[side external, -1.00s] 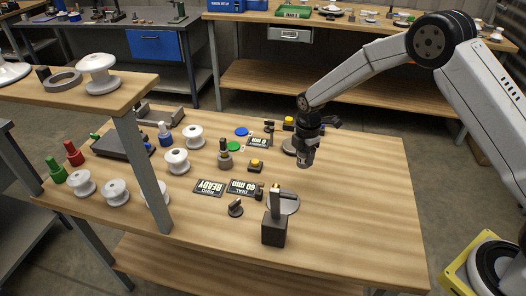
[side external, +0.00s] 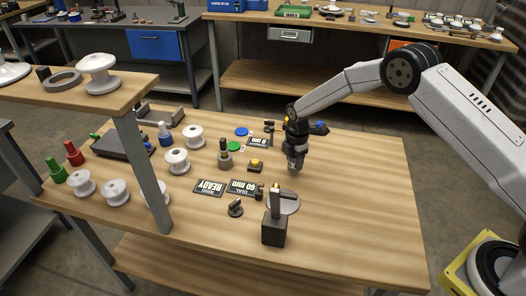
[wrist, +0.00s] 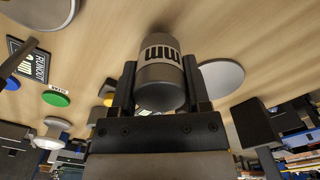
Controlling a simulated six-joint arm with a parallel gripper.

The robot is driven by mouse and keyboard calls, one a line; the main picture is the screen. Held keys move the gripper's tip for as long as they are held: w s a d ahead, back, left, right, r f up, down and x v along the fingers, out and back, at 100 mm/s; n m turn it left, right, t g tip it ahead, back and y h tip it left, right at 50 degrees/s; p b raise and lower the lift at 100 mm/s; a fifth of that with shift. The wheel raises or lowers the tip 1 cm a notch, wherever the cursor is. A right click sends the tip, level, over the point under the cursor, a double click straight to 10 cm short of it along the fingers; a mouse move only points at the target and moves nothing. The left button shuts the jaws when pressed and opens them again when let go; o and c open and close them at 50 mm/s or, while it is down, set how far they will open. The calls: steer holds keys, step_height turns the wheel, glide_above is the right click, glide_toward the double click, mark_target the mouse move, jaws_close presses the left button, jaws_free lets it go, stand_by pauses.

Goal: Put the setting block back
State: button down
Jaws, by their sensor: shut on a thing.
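In the side view, my gripper (side external: 295,150) hangs above the right-middle of the wooden table, and the block's pale lower end (side external: 295,165) shows below the fingers. I cannot tell the exact gap between block and table. A grey round plate (side external: 290,207) lies nearer the table's front, below the gripper in the picture.
A dark block with an upright post (side external: 274,230) stands at the front. The "READY" (side external: 209,188) and "60 mm" (side external: 242,187) displays, a yellow button (side external: 255,163) and several white insulators (side external: 177,161) lie to the left. The table's right side is clear.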

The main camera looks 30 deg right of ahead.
steer(key=shift+f, duration=1.25)
steer(key=shift+f, duration=0.1)
steer(key=shift+c, duration=0.3)
jaws_free()
steer(key=shift+s, duration=0.1)
steer(key=shift+r, duration=6.1)
